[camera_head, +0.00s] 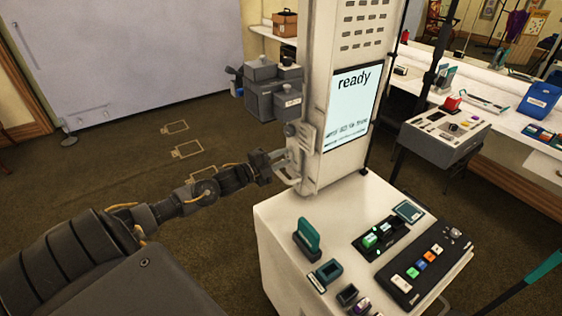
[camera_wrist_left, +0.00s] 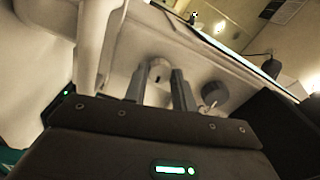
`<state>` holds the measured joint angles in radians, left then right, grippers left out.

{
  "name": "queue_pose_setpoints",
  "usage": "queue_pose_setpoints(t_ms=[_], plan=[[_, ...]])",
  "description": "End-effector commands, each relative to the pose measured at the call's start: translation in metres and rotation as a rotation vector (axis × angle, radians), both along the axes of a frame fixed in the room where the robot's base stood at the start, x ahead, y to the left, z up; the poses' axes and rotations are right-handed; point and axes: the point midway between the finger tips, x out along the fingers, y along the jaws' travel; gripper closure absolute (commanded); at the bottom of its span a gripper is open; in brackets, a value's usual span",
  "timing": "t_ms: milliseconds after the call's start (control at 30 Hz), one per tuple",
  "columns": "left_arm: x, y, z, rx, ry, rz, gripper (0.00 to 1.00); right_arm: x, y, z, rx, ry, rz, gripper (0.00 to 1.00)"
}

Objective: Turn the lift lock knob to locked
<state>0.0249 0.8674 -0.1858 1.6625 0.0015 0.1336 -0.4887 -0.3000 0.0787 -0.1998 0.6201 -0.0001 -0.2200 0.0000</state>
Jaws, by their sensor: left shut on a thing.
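My left gripper (camera_head: 278,155) reaches the side of the tall white column (camera_head: 312,165). In the left wrist view its two fingers (camera_wrist_left: 158,88) are shut on a pale round knob, which I take to be the lift lock knob (camera_wrist_left: 159,68); the fingers hide part of it. A separate dark grey round knob (camera_wrist_left: 213,93) sits beside it, and a dark knob (camera_head: 289,130) also shows above the gripper in the head view. I cannot read the lock knob's setting. The column's screen (camera_head: 352,95) reads "ready". My right gripper is not in view.
The white console top (camera_head: 285,215) carries a teal holder, colored buttons and small trays. Grey boxes (camera_head: 265,98) stand behind the column. The carpet at left is open.

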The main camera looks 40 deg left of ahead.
Motion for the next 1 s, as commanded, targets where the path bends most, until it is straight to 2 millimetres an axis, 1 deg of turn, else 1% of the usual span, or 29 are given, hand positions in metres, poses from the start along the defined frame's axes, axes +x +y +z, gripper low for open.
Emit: queue_pose_setpoints(t_ms=[33, 300, 733, 767, 900, 933, 1000], plan=[[0.0, 0.0001, -0.0014, 0.018, -0.006, 0.0, 0.96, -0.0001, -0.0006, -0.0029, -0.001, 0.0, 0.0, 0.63], [0.0, 0.0004, -0.0005, 0.076, -0.022, 0.0, 0.96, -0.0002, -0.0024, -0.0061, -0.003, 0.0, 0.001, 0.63], [0.0, 0.0003, -0.0003, 0.084, -0.024, 0.001, 0.96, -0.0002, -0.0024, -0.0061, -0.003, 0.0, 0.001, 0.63], [0.0, 0.0002, -0.0002, 0.084, -0.024, 0.001, 0.72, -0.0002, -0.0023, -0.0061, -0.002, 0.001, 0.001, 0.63], [0.0, 0.0001, -0.0003, 0.083, -0.024, 0.001, 0.54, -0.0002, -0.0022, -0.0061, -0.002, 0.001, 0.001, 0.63], [0.0, 0.0001, -0.0003, 0.083, -0.024, 0.0, 0.52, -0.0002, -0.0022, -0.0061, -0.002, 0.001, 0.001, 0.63], [-0.0001, 0.0001, -0.0003, 0.083, -0.024, 0.0, 0.52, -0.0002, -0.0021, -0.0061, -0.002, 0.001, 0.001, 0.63]])
